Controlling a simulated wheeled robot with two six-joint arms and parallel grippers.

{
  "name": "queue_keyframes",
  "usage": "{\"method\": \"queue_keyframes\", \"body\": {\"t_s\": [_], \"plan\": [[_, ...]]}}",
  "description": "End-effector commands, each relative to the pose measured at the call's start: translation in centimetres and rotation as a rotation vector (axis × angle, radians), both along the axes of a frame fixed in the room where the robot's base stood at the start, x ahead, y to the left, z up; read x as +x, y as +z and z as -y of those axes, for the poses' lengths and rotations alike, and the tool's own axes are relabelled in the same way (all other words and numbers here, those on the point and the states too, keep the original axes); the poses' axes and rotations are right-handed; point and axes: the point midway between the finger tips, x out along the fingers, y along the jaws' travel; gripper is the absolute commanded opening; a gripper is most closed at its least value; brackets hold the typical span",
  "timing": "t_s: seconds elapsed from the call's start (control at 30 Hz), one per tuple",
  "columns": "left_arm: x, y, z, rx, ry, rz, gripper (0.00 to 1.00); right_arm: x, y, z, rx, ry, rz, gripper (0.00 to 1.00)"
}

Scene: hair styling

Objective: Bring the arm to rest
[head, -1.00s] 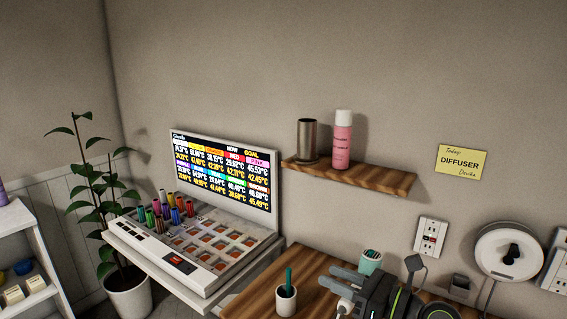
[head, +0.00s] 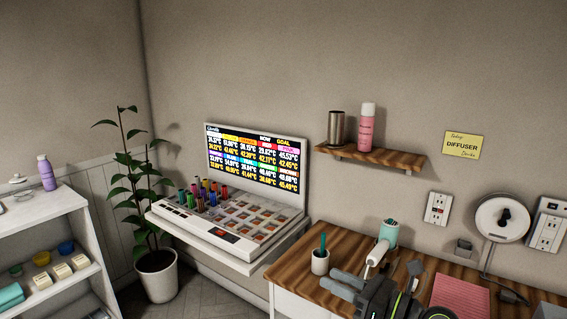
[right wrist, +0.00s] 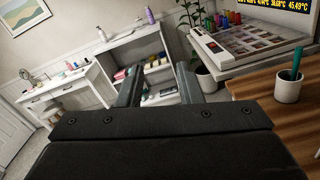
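My right gripper (head: 334,281) is over the wooden tabletop in the head view, its grey fingers pointing left. In the right wrist view its two fingers (right wrist: 158,88) stand apart with nothing between them, so it is open and empty. A white cup with a teal handle (head: 320,262) stands just beyond the fingers, apart from them. My left gripper is in no view.
A teal cup (head: 389,233) and a white tool (head: 377,254) are behind the gripper. A pink mat (head: 460,300) lies to its right. A tray with a screen (head: 256,165), a plant (head: 157,275) and white shelves (head: 65,215) are to the left.

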Motion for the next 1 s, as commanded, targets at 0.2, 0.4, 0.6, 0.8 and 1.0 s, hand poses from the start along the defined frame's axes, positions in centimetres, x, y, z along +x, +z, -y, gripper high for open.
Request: {"method": "queue_keyframes", "body": {"t_s": [0.2, 0.4, 0.6, 0.8, 1.0], "plan": [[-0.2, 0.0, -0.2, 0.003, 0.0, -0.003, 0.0, 0.8, -2.9, 1.0, 0.177, -0.02, -0.148, 0.33], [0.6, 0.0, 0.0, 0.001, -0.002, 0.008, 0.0, 1.8, -7.0, 2.9, 0.403, -0.073, -0.336, 0.33], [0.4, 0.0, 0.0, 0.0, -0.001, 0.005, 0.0, 2.4, -15.2, 6.7, 0.752, -0.221, -0.626, 0.33], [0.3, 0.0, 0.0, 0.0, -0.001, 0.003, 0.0, -0.3, -28.8, 12.9, 1.209, -0.528, -0.98, 0.33], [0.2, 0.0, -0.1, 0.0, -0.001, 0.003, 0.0, -7.4, -41.7, 17.6, 1.571, -0.886, -1.223, 0.33]]}}
